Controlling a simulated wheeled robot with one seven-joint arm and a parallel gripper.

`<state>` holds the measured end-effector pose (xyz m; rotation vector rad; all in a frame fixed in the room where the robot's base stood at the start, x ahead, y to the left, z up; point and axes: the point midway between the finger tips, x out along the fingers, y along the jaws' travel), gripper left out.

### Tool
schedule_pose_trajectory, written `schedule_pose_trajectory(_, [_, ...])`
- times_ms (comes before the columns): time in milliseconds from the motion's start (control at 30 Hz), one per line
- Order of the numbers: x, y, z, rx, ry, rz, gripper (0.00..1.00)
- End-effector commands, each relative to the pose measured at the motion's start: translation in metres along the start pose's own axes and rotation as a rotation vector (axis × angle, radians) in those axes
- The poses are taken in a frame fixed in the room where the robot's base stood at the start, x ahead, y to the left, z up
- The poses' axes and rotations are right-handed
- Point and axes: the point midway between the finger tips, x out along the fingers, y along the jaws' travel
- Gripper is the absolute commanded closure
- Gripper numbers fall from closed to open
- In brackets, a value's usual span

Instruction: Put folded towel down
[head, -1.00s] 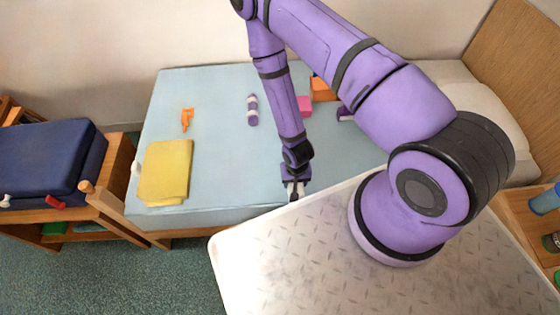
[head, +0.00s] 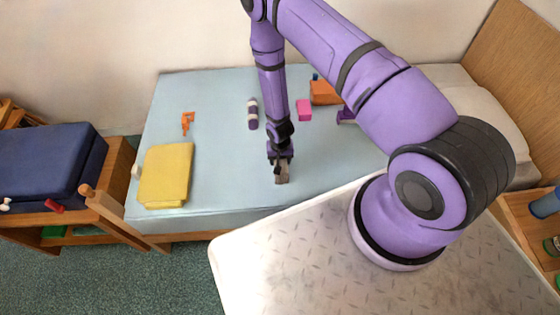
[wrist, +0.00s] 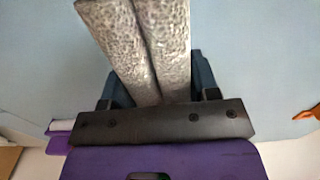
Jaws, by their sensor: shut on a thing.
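My gripper (head: 281,163) hangs from the arm over the front part of the light blue bed (head: 225,190). It is shut on a grey, speckled folded towel (head: 281,174). In the wrist view the towel (wrist: 142,45) shows as two long layers side by side between the dark fingers (wrist: 160,90). It points away from the gripper, toward the pale blue surface. I cannot tell whether its far end touches the bed.
A yellow folded cloth (head: 166,175) lies at the bed's left. An orange object (head: 187,122), a purple-white roll (head: 253,114), a pink block (head: 304,110) and an orange box (head: 325,93) lie farther back. The bed between yellow cloth and gripper is clear.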

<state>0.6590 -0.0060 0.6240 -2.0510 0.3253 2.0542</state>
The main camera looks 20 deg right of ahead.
Motion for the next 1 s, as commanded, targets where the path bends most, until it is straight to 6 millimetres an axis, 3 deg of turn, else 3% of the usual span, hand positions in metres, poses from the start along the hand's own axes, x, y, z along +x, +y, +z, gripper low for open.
schedule_pose_trajectory(100, [0.014, 0.000, -0.001, 0.000, 0.001, 0.000, 0.71])
schedule_pose_trajectory(467, [0.017, 0.000, 0.000, 0.000, 0.001, 0.000, 0.71])
schedule_pose_trajectory(500, [0.017, 0.000, 0.000, 0.000, 0.001, -0.001, 0.36])
schedule_pose_trajectory(567, [0.017, 0.000, 0.000, 0.000, 0.001, -0.001, 0.22])
schedule_pose_trajectory(1000, [0.007, -0.001, -0.001, 0.001, 0.003, -0.002, 0.19])
